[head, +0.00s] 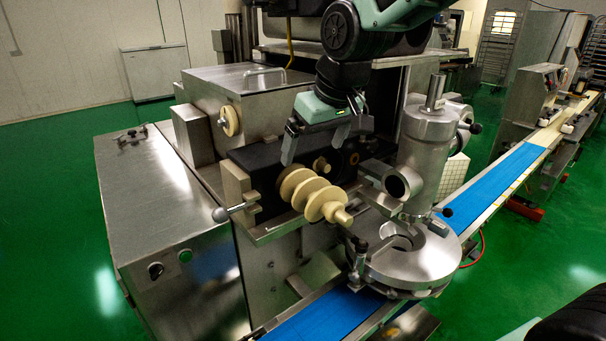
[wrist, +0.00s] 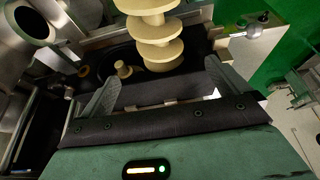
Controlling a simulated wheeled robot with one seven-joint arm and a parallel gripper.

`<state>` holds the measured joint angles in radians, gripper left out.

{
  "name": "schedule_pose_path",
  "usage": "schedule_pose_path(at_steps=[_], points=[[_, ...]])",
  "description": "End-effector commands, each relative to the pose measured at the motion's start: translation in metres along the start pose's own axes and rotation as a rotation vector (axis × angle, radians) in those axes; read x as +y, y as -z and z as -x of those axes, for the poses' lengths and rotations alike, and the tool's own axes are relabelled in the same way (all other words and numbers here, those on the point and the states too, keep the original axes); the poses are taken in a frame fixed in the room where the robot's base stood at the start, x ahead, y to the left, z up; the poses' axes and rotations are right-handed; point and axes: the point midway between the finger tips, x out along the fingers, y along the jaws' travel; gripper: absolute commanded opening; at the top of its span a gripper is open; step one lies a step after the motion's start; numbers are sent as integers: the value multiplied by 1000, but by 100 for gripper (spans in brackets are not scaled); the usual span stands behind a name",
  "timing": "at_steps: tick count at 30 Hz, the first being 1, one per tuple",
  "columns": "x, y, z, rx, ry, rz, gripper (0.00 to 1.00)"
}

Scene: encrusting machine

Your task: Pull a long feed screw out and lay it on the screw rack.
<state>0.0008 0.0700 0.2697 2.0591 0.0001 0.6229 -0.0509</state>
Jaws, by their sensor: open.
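A cream feed screw (head: 315,195) with wide round flights lies in the open trough at the front of the machine, its shaft end pointing toward the lower right. In the wrist view the screw (wrist: 152,38) shows at the top, beyond the fingertips. My gripper (head: 325,148) is above and behind the screw, with its fingers spread and pointing down. A short cream stub (head: 321,165) stands out of the dark housing behind the screw. I cannot make out a screw rack.
A steel upright cylinder (head: 427,135) with a round open mouth stands close to the right of the screw. A ball-ended handle (head: 221,214) sticks out at the left. A blue conveyor belt (head: 335,315) runs below. The steel cabinet top (head: 150,185) at left is mostly clear.

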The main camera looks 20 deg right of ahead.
Motion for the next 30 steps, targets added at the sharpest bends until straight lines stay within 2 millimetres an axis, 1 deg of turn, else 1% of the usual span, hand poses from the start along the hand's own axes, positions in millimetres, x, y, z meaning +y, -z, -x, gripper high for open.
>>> schedule_pose_path(at_steps=[1,9,15,21,24,30], points=[[-1,-1,-9,-7,3,2,100],[-2,-1,-61,-7,3,2,100],[-2,-1,-95,-5,4,2,100],[-1,0,-115,-2,3,1,100],[-1,0,-120,0,2,1,100],[-1,0,-121,1,1,1,100]])
